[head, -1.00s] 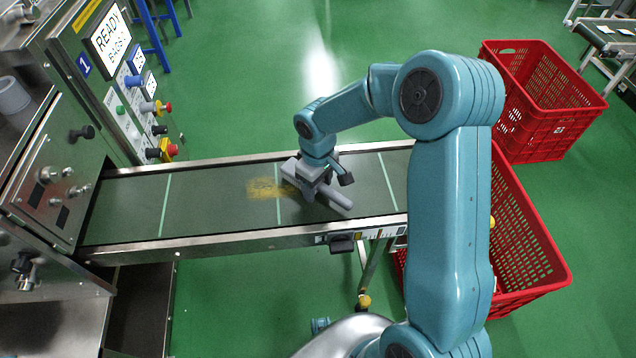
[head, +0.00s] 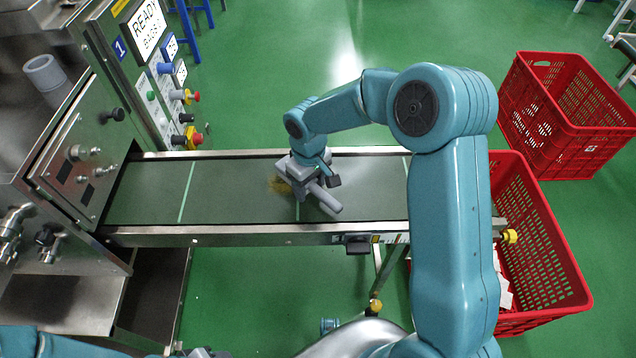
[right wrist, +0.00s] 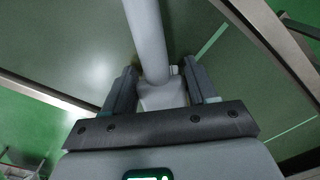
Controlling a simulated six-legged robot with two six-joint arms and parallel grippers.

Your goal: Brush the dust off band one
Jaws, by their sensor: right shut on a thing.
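Band one (head: 240,192) is a dark green belt with pale cross lines and metal side rails, running from the machine marked 1 at left. A small yellowish-brown dust patch (head: 278,185) lies on it, just left of my right gripper (head: 310,178). That gripper is low over the belt and shut on a grey brush, whose handle (head: 327,200) sticks out towards the lower right. In the right wrist view the brush's grey handle (right wrist: 147,40) runs between the two dark fingers. The bristles are hidden. My left gripper is not clearly visible.
The machine's panel (head: 165,95) with buttons and a READY BAGS screen stands at the belt's left end. A red crate (head: 540,265) with white packets is at the right end. Another red crate (head: 565,120) stands behind it. Green floor lies around.

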